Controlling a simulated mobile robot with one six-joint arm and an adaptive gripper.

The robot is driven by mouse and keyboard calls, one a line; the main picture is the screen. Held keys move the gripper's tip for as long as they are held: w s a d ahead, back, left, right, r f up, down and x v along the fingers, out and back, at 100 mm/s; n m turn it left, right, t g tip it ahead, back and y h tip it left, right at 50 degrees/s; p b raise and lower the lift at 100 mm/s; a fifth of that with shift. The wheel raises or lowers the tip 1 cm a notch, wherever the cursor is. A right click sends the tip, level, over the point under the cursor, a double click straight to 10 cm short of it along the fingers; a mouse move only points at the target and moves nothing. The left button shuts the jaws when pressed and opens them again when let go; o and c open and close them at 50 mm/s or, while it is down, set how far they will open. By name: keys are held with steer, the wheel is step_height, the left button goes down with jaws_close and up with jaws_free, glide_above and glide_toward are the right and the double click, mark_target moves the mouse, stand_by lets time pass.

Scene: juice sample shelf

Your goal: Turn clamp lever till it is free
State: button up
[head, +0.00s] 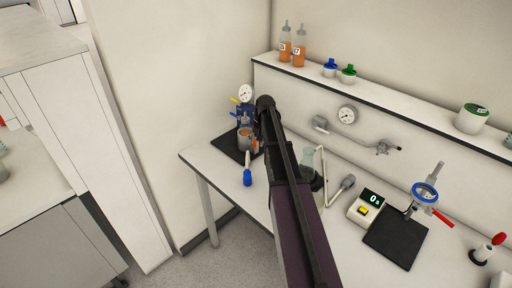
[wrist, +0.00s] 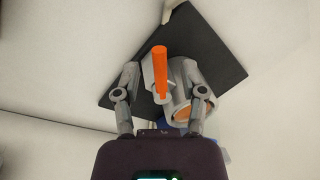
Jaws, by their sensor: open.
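The orange clamp lever (wrist: 160,72) stands between the two fingers of my gripper (wrist: 158,80) in the wrist view, with a gap on each side. It sits beside a grey cylindrical cup (wrist: 190,98) with an orange-brown inside, over a black mat (wrist: 212,48). In the head view, a bit of orange lever (head: 255,146) shows at the blue stand (head: 245,116) at the table's far left end. My gripper (head: 261,135) is open there, and my arm hides part of the stand's right side. I cannot tell whether the lever touches anything.
A blue-capped bottle (head: 247,178) is at the table's front edge, and a flask (head: 308,160) stands right of my arm. A shelf (head: 400,117) runs along the back.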

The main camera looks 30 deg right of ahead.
steer(key=shift+a+f, duration=0.1)
steer(key=shift+f, duration=0.25)
jaws_close()
steer(key=shift+w, duration=0.1)
